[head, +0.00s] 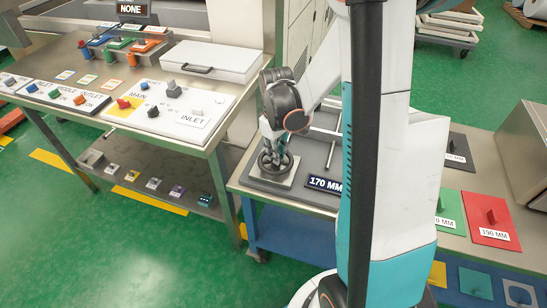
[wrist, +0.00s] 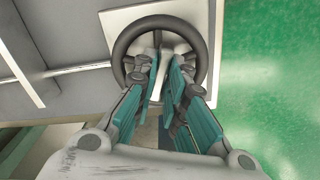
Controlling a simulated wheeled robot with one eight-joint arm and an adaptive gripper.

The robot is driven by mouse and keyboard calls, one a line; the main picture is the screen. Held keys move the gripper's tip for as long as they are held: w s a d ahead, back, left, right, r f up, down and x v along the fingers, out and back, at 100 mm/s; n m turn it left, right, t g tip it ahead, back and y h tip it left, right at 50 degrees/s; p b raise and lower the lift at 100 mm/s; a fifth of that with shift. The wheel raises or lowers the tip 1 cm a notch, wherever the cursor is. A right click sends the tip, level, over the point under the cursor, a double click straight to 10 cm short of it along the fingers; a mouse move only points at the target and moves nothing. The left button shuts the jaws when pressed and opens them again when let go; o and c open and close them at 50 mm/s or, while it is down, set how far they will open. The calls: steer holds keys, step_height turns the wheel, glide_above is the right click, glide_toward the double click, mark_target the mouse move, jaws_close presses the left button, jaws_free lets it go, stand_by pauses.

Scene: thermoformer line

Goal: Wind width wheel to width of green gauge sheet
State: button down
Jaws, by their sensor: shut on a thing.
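The width wheel (head: 262,168) is a dark handwheel on a pale square plate at the left end of the right-hand bench. My gripper (head: 277,152) reaches down onto it. In the wrist view the wheel (wrist: 121,42) shows as a round rim, and my gripper (wrist: 163,62) is shut on its inner part, with the fingers hiding the hub. A dark display (head: 324,185) beside the wheel reads 170 MM. The green gauge sheet (head: 452,210) lies on the bench right of my arm. Its label is partly hidden by my arm; only its end, "0 MM", is readable.
A red sheet (head: 490,213) marked 190 MM and a dark sheet (head: 458,150) lie near the green one. A control table (head: 215,118) with coloured knobs and a white case stands at left. A steel box (head: 527,140) is at far right. Green floor is open at front left.

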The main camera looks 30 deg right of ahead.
stand_by(0.3)
steer(key=shift+n, duration=1.4)
steer(key=shift+b, duration=0.3)
steer(key=c, duration=1.6)
jaws_free()
steer(key=shift+n, duration=0.3)
steer(key=shift+o, duration=0.2)
